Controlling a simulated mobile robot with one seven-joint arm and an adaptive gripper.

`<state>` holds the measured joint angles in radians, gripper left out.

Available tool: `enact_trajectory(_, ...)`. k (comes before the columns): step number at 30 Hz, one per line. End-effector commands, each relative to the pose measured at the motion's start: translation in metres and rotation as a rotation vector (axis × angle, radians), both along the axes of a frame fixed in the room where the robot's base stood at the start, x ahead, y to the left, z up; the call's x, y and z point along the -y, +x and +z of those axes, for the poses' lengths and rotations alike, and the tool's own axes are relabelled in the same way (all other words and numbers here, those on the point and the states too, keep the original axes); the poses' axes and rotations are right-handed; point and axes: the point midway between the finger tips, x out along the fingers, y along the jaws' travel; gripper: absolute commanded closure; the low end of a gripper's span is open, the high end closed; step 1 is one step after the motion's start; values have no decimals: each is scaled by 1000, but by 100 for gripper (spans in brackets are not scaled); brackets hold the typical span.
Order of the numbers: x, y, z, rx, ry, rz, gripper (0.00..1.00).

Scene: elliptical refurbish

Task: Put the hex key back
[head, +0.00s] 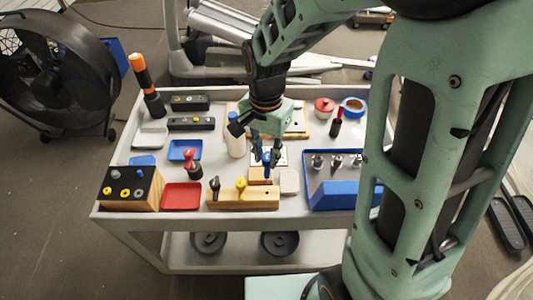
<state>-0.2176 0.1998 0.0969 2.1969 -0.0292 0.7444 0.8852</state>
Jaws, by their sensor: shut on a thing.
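My gripper (266,153) points down over the middle of the cart, shut on a small blue-handled tool, which I take to be the hex key (267,164). The tool is upright between the fingers; its lower end is too small to make out, so I cannot tell whether it touches anything below. A light wooden holder (257,200) lies just in front of it, nearer the cart's front edge. A black-handled tool (214,186) and a yellow-handled tool (240,185) stand in that holder, toward its left and middle.
The grey cart top (125,193) is crowded. A black-topped block (130,187), a red tray (181,196) and a red-handled item (192,165) are on the left. A white bottle (235,142) stands close left of my gripper. A blue tray (345,195) with metal parts is right.

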Motion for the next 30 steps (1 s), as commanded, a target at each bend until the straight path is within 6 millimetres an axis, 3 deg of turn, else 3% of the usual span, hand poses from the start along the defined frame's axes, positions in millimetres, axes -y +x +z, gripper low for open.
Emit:
enact_trajectory(15,0,0,-44,-1,0,1,100)
enact_trajectory(30,0,0,-48,-1,1,2,100)
